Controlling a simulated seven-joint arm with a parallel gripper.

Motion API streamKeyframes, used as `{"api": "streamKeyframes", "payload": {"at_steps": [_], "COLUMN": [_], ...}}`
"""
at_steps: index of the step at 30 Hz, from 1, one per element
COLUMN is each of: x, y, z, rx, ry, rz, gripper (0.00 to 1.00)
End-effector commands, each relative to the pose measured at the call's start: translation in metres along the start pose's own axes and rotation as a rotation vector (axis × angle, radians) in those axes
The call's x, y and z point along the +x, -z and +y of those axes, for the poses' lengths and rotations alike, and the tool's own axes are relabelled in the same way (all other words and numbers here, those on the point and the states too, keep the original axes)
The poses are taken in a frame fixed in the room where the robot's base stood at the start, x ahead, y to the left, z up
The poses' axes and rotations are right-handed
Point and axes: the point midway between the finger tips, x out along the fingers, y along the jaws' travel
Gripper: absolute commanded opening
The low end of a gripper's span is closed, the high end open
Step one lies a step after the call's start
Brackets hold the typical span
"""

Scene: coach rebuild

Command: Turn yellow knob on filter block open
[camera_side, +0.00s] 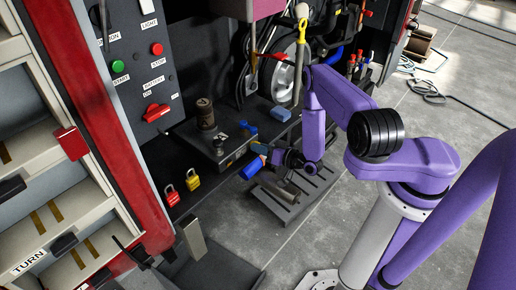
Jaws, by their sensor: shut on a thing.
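I cannot make out a yellow knob on a filter block for certain. A dark block (222,148) with a ribbed brown cylinder (205,113) on it stands in the lower bay, with a small blue lever (249,127) at its right. My gripper (266,157) is right of and slightly below the block, pointing left. It is shut on a blue-handled thing (251,169), whose handle sticks out to the lower left. The gripper's dark body hides the rest of that thing.
A slatted dark rack (285,205) lies below my gripper. A control panel (137,50) with buttons stands at left.

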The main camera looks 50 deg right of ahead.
Motion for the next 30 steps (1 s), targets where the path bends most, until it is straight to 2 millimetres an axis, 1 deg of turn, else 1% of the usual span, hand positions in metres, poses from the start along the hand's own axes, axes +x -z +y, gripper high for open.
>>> {"api": "streamKeyframes", "payload": {"at_steps": [5, 8, 15, 18, 28, 30], "x": [-0.0002, -0.0004, -0.0004, -0.0001, -0.0001, -0.0001], "y": [-0.0004, -0.0004, -0.0009, -0.001, -0.001, -0.0013], "z": [0.0004, 0.0015, 0.0021, 0.002, 0.0018, 0.002], "rx": [0.027, 0.127, 0.419, 0.489, 0.516, 0.545], "ry": [0.005, 0.023, 0.084, 0.098, 0.104, 0.11], "rz": [-0.001, 0.0, -0.001, -0.001, -0.001, -0.001], "gripper": [0.0, 0.0, 0.0, 0.0, 0.0, 0.0]}}
